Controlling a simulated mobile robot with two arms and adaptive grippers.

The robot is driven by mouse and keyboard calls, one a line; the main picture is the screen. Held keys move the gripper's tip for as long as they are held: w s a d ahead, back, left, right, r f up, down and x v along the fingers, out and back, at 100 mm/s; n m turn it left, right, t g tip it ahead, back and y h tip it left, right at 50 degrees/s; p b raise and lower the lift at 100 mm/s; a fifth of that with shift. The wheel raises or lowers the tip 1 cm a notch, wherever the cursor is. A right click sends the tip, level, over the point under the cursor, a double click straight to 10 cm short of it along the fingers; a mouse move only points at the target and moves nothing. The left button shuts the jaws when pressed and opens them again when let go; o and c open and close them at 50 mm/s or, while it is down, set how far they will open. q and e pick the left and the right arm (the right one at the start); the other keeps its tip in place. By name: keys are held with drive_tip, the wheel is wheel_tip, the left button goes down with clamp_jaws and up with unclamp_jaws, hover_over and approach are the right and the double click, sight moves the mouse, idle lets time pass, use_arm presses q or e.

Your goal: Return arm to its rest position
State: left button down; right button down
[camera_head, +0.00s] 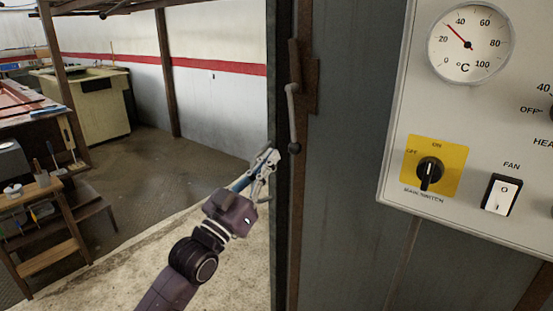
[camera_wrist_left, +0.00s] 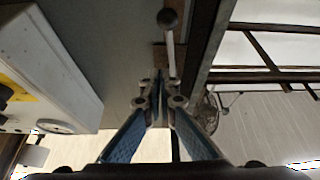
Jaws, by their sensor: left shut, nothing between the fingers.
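My left arm rises from the bottom of the head view, and its gripper (camera_head: 268,160) is up near the edge of a dark door frame. The left wrist view shows the two blue-sided fingers (camera_wrist_left: 157,100) brought together at the tips, with nothing between them. A lever handle with a dark ball end (camera_head: 293,120) hangs on the frame just right of the gripper. The handle also shows beyond the fingertips in the left wrist view (camera_wrist_left: 168,30). I cannot tell the exact gap between gripper and handle. My right gripper is in neither view.
A control panel (camera_head: 400,150) with a temperature dial (camera_head: 468,43), a main switch (camera_head: 430,173) and a fan switch (camera_head: 501,195) is on the right. A wooden tool rack (camera_head: 40,190) and a greenish bin (camera_head: 90,105) stand at left. The floor (camera_head: 180,150) between is open.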

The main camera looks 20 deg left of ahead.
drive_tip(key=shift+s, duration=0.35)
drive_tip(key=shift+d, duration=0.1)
